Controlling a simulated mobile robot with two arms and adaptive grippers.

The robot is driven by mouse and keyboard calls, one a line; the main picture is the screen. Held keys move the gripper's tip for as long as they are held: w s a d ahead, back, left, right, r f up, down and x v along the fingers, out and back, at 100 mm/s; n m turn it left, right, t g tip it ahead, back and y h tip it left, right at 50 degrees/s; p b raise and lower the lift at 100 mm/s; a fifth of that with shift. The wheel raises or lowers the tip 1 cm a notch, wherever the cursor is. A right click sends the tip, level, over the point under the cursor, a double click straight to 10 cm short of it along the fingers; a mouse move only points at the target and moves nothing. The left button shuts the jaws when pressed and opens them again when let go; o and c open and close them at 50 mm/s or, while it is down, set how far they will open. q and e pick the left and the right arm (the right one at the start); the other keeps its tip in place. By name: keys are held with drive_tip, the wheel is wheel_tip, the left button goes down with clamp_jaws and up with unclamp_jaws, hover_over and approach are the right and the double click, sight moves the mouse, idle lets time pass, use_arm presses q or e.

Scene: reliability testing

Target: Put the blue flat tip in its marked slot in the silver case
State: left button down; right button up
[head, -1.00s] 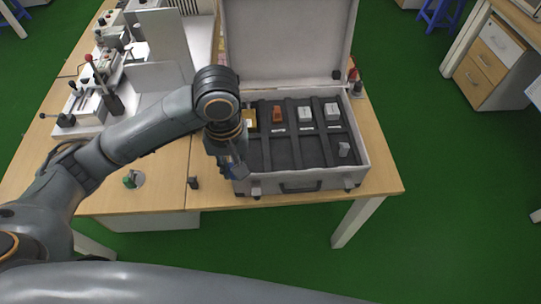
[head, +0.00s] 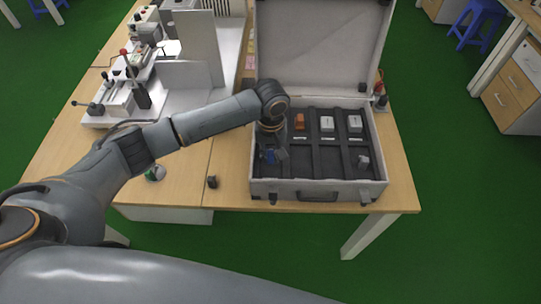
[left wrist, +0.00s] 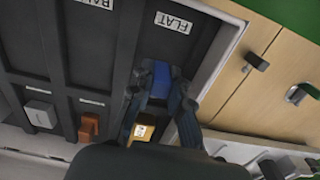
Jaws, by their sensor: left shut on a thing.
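The silver case (head: 317,188) stands open on the table, its dark inside split into columns by raised bars. My left gripper (head: 273,158) is inside the outline of the case, over its leftmost column. It is shut on the blue flat tip (head: 269,157). In the left wrist view, the fingers (left wrist: 156,92) hold the blue tip (left wrist: 161,76) in the column marked by the FLAT label (left wrist: 173,22). A yellow piece (left wrist: 143,131) lies in the same column, partly behind the gripper. Whether the tip touches the case floor cannot be told. My right gripper is out of view.
An orange piece (head: 299,122) and pale blocks (head: 327,123) (head: 354,122) sit at the back of other columns. A grey piece (head: 364,161) is at the front right. A small dark object (head: 212,182) and a green one (head: 151,174) stand on the table left of the case.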

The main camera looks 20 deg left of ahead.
sight(270, 153)
use_arm(q)
drive_tip(key=shift+f, duration=0.65)
drive_tip(key=c, duration=1.5)
unclamp_jaws()
drive_tip(key=shift+f, duration=0.15)
drive_tip(key=shift+c, duration=0.2)
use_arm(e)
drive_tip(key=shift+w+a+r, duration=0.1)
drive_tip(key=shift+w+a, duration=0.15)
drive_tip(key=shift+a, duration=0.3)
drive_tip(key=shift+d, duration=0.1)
use_arm(q)
drive_tip(key=shift+r, duration=0.2)
wheel_tip(270, 153, up, 12)
drive_tip(key=shift+b, duration=0.55)
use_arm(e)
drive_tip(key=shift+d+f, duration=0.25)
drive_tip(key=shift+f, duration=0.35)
use_arm(q)
drive_tip(key=shift+s+f, duration=0.1)
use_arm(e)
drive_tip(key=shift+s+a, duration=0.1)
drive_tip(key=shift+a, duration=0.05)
